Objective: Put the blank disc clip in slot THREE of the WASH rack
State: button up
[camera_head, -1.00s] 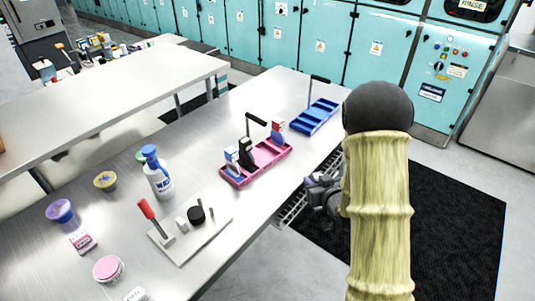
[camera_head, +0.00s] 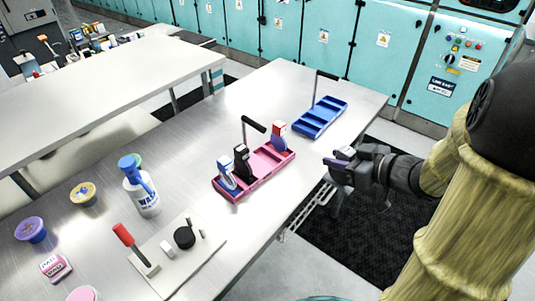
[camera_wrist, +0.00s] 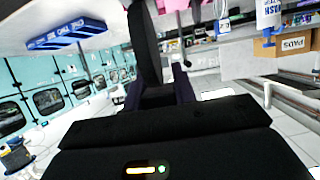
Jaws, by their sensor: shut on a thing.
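My gripper (camera_head: 348,166) is at the right in the head view, off the table's right edge and right of both racks. It is shut on a dark, thin piece, seen edge-on between the fingers in the wrist view (camera_wrist: 146,42); I take it for the blank disc clip. Its face is hidden. A blue rack (camera_head: 320,118) with a black handle stands at the table's far end, its slots empty. It also shows in the wrist view (camera_wrist: 66,34), with white lettering too small to read. I cannot tell which rack is WASH.
A pink rack (camera_head: 266,176) holds a blue-and-white clip (camera_head: 227,178), a black clip (camera_head: 242,161) and a red-topped clip (camera_head: 279,136). A white WASH bottle (camera_head: 143,190) and a red-handled board (camera_head: 195,256) stand nearer. Clear tabletop lies left of the blue rack.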

jog(key=shift+s+d+r, duration=0.1)
jog(key=shift+s+r, duration=0.05)
jog(key=shift+s, duration=0.15)
jog(key=shift+w+f, duration=0.2)
jog(key=shift+w, duration=0.05)
jog(key=w+a+f+t+y, duration=0.2)
jog(key=w+a+y, duration=0.1)
jog(key=w+a, duration=1.15)
jog(key=f, duration=0.1)
jog(key=a+f, duration=0.1)
jog(key=f, duration=0.1)
jog(key=a+f, duration=0.1)
jog(key=shift+w+f, duration=0.2)
jog(key=shift+w, duration=0.1)
